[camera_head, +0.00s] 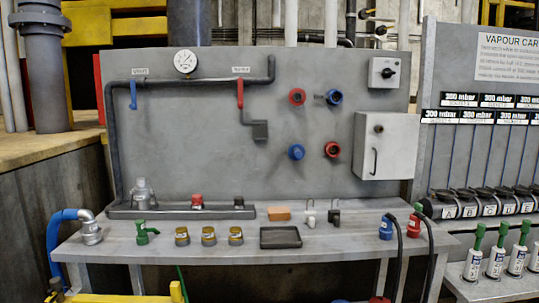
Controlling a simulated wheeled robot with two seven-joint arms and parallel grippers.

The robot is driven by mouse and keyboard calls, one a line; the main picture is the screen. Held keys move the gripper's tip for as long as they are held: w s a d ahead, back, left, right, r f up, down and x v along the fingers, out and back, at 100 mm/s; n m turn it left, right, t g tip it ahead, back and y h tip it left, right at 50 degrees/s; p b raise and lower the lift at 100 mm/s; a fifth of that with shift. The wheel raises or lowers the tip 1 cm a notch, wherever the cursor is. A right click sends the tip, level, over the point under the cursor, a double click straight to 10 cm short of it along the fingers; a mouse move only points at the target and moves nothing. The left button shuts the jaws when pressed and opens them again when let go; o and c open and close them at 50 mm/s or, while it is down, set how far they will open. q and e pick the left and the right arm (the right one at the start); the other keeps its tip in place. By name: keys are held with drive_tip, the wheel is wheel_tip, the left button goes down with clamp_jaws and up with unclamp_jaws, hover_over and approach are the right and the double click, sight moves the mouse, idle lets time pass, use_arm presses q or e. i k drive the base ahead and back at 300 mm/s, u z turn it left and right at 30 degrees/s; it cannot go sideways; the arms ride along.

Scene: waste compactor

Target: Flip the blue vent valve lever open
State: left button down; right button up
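The blue vent valve lever (133,95) is on the upper left of the grey back panel (190,135). It hangs straight down from the dark horizontal pipe (190,82), across the pipe's line. A small white label (140,71) sits just above it and seems to read VENT. A similar red lever (240,93) hangs down farther right on the same pipe, under its own label (240,69). Nothing covers the blue lever.
A round gauge (185,61) sits between the levers. Red and blue fittings and a white box (386,146) are on the panel's right. The bench (210,251) below carries a glass bottle (142,190), several jars and a dark tray (280,238). The panel around the blue lever is clear.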

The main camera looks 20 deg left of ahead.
sight(133, 106)
drive_tip(key=u, duration=2.5)
drive_tip(key=i, duration=1.45)
drive_tip(key=u, duration=1.45)
drive_tip(key=i, duration=0.15)
drive_tip(key=z, duration=2.65)
